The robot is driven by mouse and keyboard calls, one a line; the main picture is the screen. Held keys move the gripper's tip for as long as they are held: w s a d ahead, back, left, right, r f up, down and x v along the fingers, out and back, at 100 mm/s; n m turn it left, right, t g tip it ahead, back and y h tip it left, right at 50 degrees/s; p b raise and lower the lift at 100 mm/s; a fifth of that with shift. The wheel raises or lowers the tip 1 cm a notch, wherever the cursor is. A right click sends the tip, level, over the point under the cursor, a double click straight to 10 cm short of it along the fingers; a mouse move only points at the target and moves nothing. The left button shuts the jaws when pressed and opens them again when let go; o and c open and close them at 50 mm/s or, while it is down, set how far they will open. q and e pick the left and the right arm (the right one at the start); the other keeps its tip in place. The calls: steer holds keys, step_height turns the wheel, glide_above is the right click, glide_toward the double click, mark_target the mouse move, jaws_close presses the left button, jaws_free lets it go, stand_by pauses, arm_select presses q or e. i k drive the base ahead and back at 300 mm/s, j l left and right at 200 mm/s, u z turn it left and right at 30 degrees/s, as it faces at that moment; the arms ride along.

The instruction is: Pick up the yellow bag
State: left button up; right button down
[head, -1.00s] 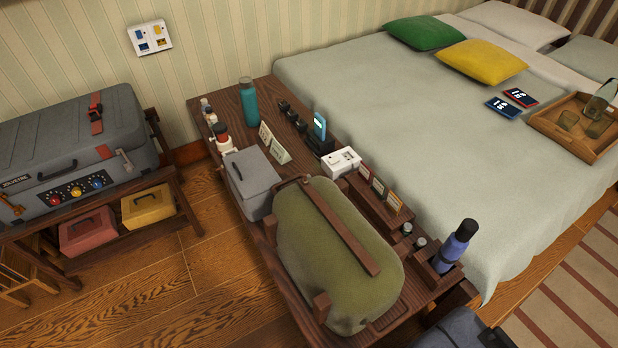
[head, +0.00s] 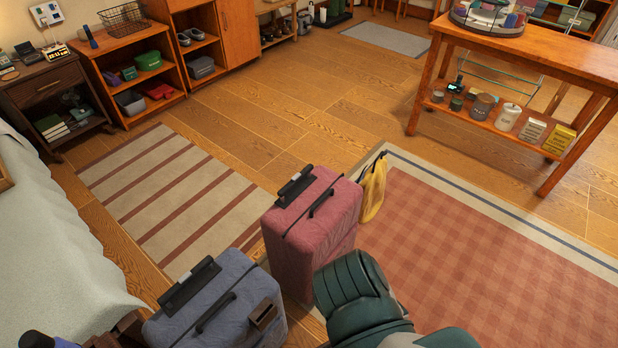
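A yellow bag (head: 373,190) stands at the middle of the head view, just behind and to the right of the pink suitcase (head: 311,235). It looks upright, with a dark strap or handle at its top. The suitcase hides part of its left side. It stands at the left edge of the red checked rug (head: 480,250). Neither of my grippers is in view.
A blue-grey suitcase (head: 222,305) stands at front left beside a bed (head: 50,230). A wooden table (head: 560,50) with a loaded lower shelf is at upper right. The wooden floor behind the bag is clear.

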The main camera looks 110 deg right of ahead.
mark_target(373, 183)
steer(key=z, duration=3.75)
steer(key=i+z, duration=0.9)
steer(key=i, duration=0.45)
